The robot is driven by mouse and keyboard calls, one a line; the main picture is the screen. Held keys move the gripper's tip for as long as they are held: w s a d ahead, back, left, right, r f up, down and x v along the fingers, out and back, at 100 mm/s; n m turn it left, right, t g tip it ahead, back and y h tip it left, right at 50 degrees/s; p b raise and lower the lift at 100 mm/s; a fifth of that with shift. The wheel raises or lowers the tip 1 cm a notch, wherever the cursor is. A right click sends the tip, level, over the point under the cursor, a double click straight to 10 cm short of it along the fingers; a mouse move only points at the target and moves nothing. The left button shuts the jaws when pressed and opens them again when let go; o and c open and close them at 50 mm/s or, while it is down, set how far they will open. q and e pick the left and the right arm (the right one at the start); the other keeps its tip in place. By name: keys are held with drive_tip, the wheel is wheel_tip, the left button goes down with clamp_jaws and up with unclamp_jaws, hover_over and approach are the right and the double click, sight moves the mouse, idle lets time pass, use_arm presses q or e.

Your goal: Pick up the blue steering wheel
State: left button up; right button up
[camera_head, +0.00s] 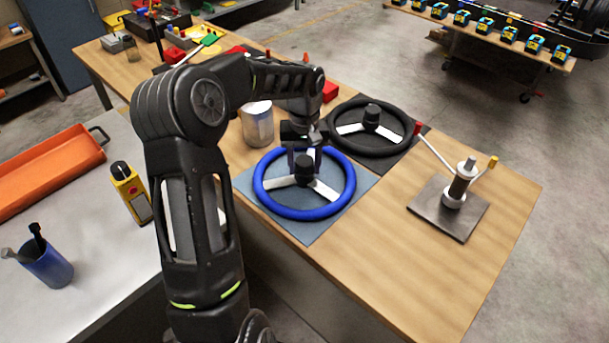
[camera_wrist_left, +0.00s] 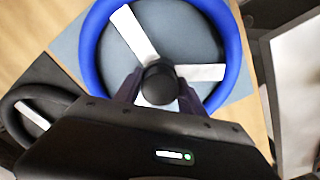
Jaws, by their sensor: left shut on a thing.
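The blue steering wheel (camera_head: 304,212) has a blue rim, pale metal spokes and a black hub. In the head view it is over a grey-blue mat on the wooden table. I cannot tell whether it touches the mat. My left gripper (camera_head: 304,164) reaches down from above and is shut on the wheel's black hub. In the left wrist view the blue steering wheel (camera_wrist_left: 92,50) fills the upper middle, and the hub sits between the fingers of my left gripper (camera_wrist_left: 160,88). My right gripper is not in view.
A black steering wheel (camera_head: 393,148) lies on a dark mat just behind. A metal can (camera_head: 257,126) stands close to my left arm. A metal post on a plate (camera_head: 447,212) stands at the right. A yellow device (camera_head: 131,190) and an orange tray (camera_head: 45,170) are at the left.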

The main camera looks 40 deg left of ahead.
use_arm(q)
clamp_jaws()
drive_tip(key=shift+r, duration=0.2)
drive_tip(key=shift+w+r, duration=0.1)
drive_tip(key=shift+r, duration=0.15)
wheel_tip(320, 180, up, 9)
drive_tip(key=shift+r+b, duration=0.15)
drive_tip(key=shift+b, duration=0.5)
